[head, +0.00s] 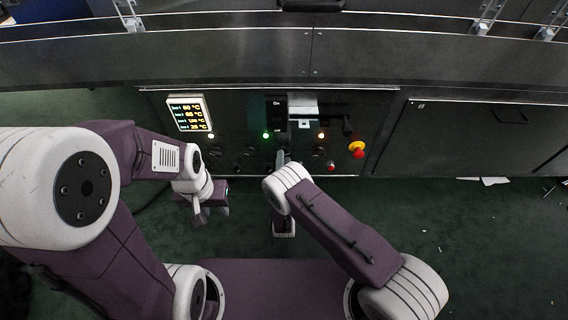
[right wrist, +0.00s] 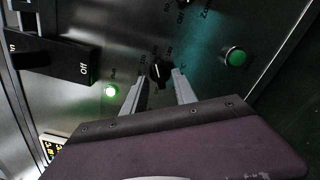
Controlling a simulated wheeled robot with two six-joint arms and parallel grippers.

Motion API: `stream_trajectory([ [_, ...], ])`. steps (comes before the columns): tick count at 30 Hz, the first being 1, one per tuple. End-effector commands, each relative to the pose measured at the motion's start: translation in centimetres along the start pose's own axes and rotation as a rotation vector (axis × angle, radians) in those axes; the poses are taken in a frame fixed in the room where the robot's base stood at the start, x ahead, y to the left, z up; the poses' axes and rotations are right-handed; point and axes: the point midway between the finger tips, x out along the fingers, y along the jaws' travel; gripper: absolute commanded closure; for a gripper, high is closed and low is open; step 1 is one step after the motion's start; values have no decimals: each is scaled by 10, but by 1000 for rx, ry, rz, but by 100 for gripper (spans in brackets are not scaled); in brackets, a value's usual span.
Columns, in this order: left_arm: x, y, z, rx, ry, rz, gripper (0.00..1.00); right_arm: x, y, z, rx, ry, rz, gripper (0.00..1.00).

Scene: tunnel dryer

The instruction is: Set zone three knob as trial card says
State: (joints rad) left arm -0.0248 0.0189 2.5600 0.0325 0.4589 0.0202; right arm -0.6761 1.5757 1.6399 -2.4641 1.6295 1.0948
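In the right wrist view a black zone knob (right wrist: 158,70) with a pale pointer mark sits on the dark panel, with small scale marks around it. I cannot read which zone it belongs to. My right gripper (right wrist: 160,76) is open, with one finger on each side of this knob; I cannot tell whether they touch it. In the head view my right gripper (head: 283,158) is at the panel and partly hides the knobs there. My left gripper (head: 213,207) hangs in front of the panel, away from it, its opening unclear. I cannot make out a readable trial card.
A lit display (head: 189,114) lists several zone temperatures. A green button (right wrist: 236,57) lies right of the knob.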

Motion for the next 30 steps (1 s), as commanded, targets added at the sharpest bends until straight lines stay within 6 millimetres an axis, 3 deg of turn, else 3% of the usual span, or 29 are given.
stream_trajectory([
  [10,4,0,0,0,0,0,64,8,1,1,-1,0,0,66],
  [14,4,0,0,0,0,0,64,8,1,1,-1,0,0,100],
  [23,3,0,0,0,0,0,64,8,0,1,-15,1,-1,100],
  [30,-2,0,0,0,0,0,64,8,1,1,-119,2,-2,100],
])
